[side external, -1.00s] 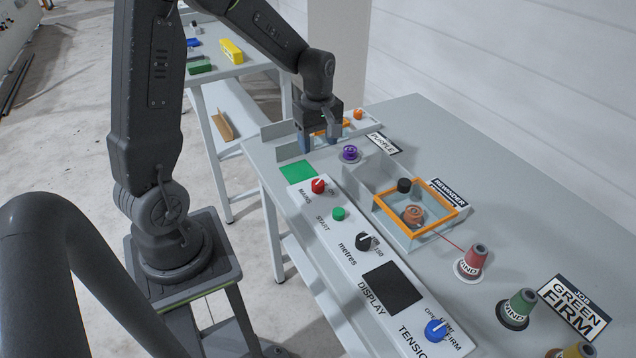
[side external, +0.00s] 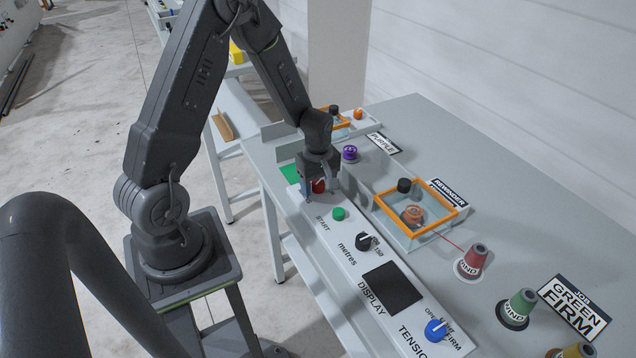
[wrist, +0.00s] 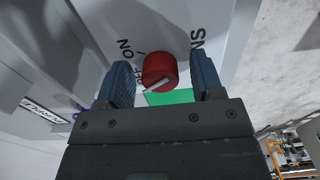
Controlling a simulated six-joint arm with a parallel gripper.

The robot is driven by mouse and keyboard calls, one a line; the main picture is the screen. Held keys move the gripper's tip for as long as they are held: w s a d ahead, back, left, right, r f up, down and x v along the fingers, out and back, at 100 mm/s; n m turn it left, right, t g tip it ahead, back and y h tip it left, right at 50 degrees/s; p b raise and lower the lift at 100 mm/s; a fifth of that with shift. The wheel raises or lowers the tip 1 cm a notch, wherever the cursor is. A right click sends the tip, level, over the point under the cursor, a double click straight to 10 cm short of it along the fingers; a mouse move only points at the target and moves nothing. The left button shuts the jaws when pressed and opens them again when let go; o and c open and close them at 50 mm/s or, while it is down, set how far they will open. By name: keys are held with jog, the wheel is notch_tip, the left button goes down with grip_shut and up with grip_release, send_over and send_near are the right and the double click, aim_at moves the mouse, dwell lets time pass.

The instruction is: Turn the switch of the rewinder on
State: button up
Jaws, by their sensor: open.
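The red mains switch knob (side external: 318,186) sits at the far end of the white control panel (side external: 345,222). In the wrist view the red knob (wrist: 160,71) stands between my two blue fingertips, with its white pointer line toward the lower left, near the OFF mark. The ON mark is at upper left of it. My gripper (side external: 318,188) is over the knob, fingers pointing down on either side; in the wrist view my gripper (wrist: 164,82) is open, with gaps to the knob. The rewinder (side external: 418,212) is an orange-framed box with a copper-coloured spool inside.
On the panel are a green START button (side external: 339,214), a black metres knob (side external: 364,241), a dark display (side external: 392,289) and a blue tension knob (side external: 436,330). Thread cones, including a red one (side external: 473,261), stand right. A purple spool (side external: 350,153) is just behind my gripper.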

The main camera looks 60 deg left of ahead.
jog(key=shift+c, duration=0.3)
jog(key=c, duration=0.9)
jog(key=shift+o, duration=0.2)
jog(key=shift+m, duration=0.4)
jog(key=m, duration=1.1)
jog(key=o, duration=0.9)
